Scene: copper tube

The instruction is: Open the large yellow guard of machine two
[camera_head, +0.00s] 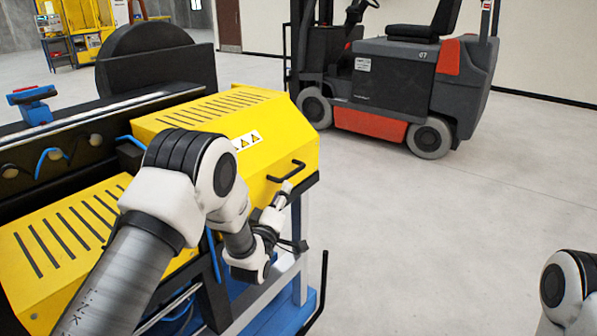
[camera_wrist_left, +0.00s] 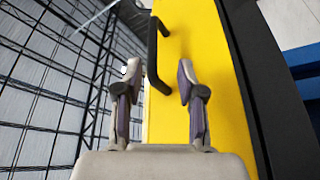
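The large yellow guard (camera_head: 225,115) has dark slots on top, warning triangles and a black bar handle (camera_head: 288,170) on its front. It appears lowered. My left gripper (camera_head: 287,187) is at that handle, its fingers partly small and hard to make out in the head view. In the left wrist view, the gripper (camera_wrist_left: 158,75) is open. The black handle (camera_wrist_left: 153,55) lies between the two fingers, with a visible gap on either side, against the yellow guard face (camera_wrist_left: 200,40). My right gripper is out of view; only part of the right arm shows at the lower right.
A blue vise-like tool (camera_head: 33,103) sits on the machine's back rail. A forklift (camera_head: 400,85) stands behind right. The grey floor (camera_head: 440,230) to the right is clear.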

